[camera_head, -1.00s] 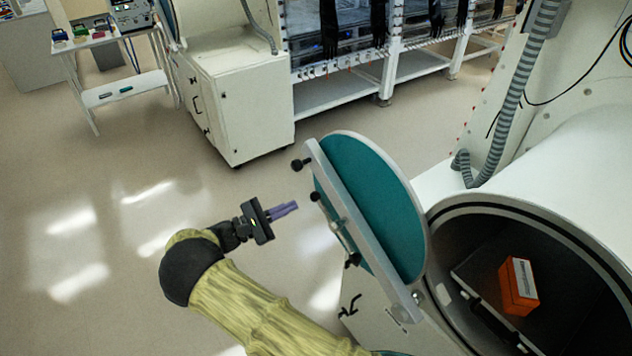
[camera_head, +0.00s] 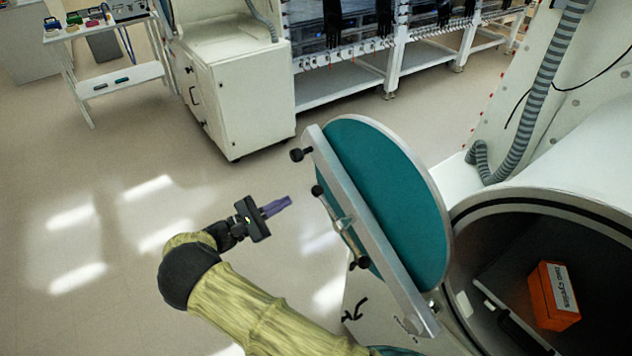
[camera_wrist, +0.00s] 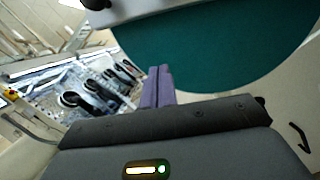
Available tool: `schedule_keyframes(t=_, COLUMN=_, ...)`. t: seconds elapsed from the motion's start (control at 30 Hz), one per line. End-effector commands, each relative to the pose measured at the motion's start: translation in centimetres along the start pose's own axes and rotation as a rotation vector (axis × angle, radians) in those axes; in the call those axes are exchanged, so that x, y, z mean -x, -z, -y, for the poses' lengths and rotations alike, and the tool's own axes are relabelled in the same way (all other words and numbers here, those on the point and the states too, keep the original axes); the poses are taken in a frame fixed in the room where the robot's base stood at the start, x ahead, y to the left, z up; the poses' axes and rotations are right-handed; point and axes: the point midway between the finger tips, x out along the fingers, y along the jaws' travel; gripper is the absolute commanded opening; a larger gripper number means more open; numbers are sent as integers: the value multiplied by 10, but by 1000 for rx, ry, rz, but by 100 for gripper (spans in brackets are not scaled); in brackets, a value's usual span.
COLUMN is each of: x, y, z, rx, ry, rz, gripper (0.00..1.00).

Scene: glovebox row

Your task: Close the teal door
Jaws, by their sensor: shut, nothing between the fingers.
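The teal door (camera_head: 388,190) is a round disc with a pale rim and a grey metal bar (camera_head: 372,238) across its face. It stands swung open to the left of the round chamber opening (camera_head: 478,215). Black knobs sit along the bar, and a handle rod shows beside it. My gripper (camera_head: 278,206) is shut and empty, to the left of the door and apart from it. In the wrist view the purple fingers (camera_wrist: 158,86) are together, and the teal door (camera_wrist: 215,45) fills the upper right behind them.
An orange box (camera_head: 553,297) lies inside the dark chamber on a tray. A white cabinet (camera_head: 240,95) and a glovebox row stand at the back. A small side table (camera_head: 115,75) is at the upper left. Floor left of my gripper is clear.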

Motion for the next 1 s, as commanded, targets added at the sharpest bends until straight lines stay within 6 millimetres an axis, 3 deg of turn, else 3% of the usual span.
schedule_keyframes(t=0.27, x=-22, y=-2, z=-1, rx=1, ry=1, rz=2, gripper=0)
schedule_keyframes(t=0.73, x=-105, y=-3, z=-1, rx=3, ry=3, rz=2, gripper=0)
schedule_keyframes(t=0.83, x=-106, y=-23, z=-3, rx=0, ry=1, rz=-1, gripper=0)
schedule_keyframes(t=1.0, x=-110, y=-37, z=-1, rx=-1, ry=1, rz=-1, gripper=0)
